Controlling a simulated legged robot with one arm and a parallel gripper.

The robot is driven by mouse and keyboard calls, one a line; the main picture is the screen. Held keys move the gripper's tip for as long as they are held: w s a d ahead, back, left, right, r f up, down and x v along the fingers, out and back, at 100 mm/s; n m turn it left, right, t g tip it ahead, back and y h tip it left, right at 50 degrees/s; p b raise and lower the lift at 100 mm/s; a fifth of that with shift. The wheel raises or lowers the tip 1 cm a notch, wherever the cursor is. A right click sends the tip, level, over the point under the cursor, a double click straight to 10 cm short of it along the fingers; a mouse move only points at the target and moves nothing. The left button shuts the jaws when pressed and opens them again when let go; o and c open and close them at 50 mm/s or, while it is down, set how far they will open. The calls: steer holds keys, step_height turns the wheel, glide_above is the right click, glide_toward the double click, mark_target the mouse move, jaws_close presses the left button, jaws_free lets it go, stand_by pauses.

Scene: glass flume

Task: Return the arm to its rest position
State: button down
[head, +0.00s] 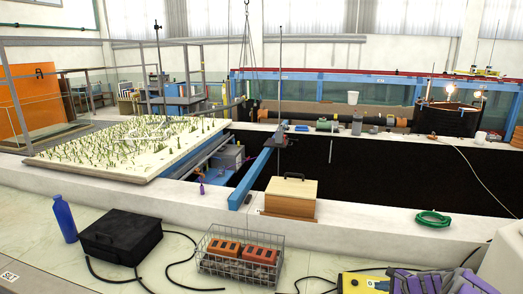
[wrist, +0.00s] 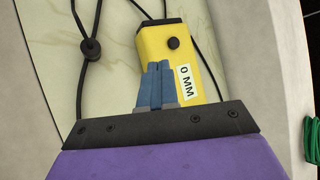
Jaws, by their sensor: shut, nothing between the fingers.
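My gripper (wrist: 156,68) shows in the wrist view with its two blue fingers together and nothing between them. Just beyond the fingertips is a yellow box (wrist: 182,48) with a black knob and a "0 MM" label. The fingers overlap the box in the picture; I cannot tell whether they touch it. In the head view the yellow box (head: 360,284) is at the bottom edge, partly cut off, with my purple and grey arm just to its right.
A wire basket (head: 240,262) with orange blocks, a black case (head: 118,238) and a blue bottle (head: 64,218) stand on the near floor. A wooden box (head: 290,197) and a green hose coil (head: 433,218) rest on the pale ledge. Black cables (wrist: 90,50) run by the yellow box.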

steer(key=s+a+r+n+g+y, duration=0.1)
steer(key=s+a+r+n, duration=0.15)
steer(key=a+r, duration=0.45)
steer(key=s+a+r+n+g+y, duration=0.1)
steer(key=a+r+n, duration=0.3)
steer(key=a, duration=0.5)
steer(key=s+a+r+n+g, duration=0.45)
steer(key=s+a+r, duration=0.35)
steer(key=s+a, duration=0.5)
steer(key=s+a+r+n+g+h+b, duration=0.1)
steer(key=s+a+r+n, duration=0.15)
steer(key=s, duration=0.55)
steer(key=s+a+r+n+g+h, duration=0.15)
steer(key=s+n, duration=0.25)
steer(key=s, duration=0.5)
steer(key=s+d+f+n+h, duration=0.1)
steer(key=s+d+h, duration=0.1)
steer(key=s, duration=0.6)
steer(key=s+d+f+n+h, duration=0.1)
steer(key=s+n+h, duration=0.1)
steer(key=s, duration=0.7)
steer(key=shift+d+g+b, duration=0.3)
steer(key=shift+d+b, duration=0.05)
steer(key=shift+b, duration=0.05)
